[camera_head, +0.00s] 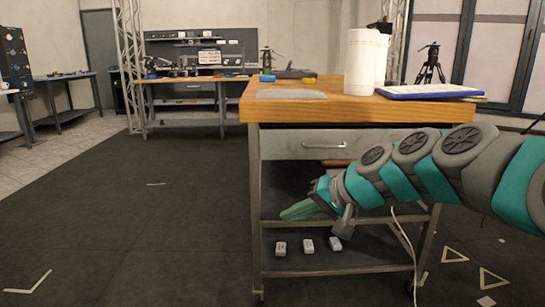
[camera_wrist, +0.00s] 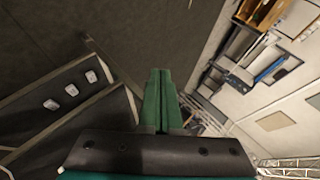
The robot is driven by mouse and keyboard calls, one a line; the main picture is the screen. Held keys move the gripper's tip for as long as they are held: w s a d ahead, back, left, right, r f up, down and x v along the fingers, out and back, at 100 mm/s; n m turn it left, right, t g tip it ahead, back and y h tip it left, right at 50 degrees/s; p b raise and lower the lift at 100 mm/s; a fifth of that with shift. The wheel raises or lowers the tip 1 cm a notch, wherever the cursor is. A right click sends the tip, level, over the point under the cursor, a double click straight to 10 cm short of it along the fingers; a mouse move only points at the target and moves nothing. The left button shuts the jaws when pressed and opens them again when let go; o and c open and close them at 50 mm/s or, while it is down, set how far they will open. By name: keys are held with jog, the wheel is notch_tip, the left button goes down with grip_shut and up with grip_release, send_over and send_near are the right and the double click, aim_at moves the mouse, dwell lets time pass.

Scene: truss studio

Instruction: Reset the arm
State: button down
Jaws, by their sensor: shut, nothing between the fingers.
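My arm reaches in from the right in the head view, in front of the workbench cart. My gripper (camera_head: 284,214) points left, below the cart's drawer and above its lower shelf. In the wrist view my gripper (camera_wrist: 160,75) shows as two green fingers pressed together, with nothing between them. It is clear of the small white boxes on the lower shelf.
The wooden-topped cart (camera_head: 350,108) carries a white cylinder (camera_head: 361,62) and a blue-edged board (camera_head: 425,91). Its drawer (camera_head: 318,144) is closed. Several small white boxes (camera_head: 308,246) sit on the lower shelf. The dark floor (camera_head: 150,210) to the left is clear.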

jog(key=s+f+n+g+h, duration=0.25)
jog(key=s+f, duration=0.35)
jog(key=s, duration=0.5)
jog(key=s+d+f+g+h+p, duration=0.1)
jog(key=s+d+f+h, duration=0.1)
jog(key=s, duration=0.5)
jog(key=s+d+f+g+h+p, duration=0.1)
jog(key=s+d+f+g+h, duration=0.1)
jog(key=s+d+f, duration=0.2)
jog(key=s+d+f+g+h, duration=0.2)
jog(key=s+d+f, duration=0.1)
jog(key=s, duration=0.8)
jog(key=shift+d+f+p, duration=0.25)
jog(key=shift+d+p, duration=0.15)
jog(key=shift+d, duration=0.5)
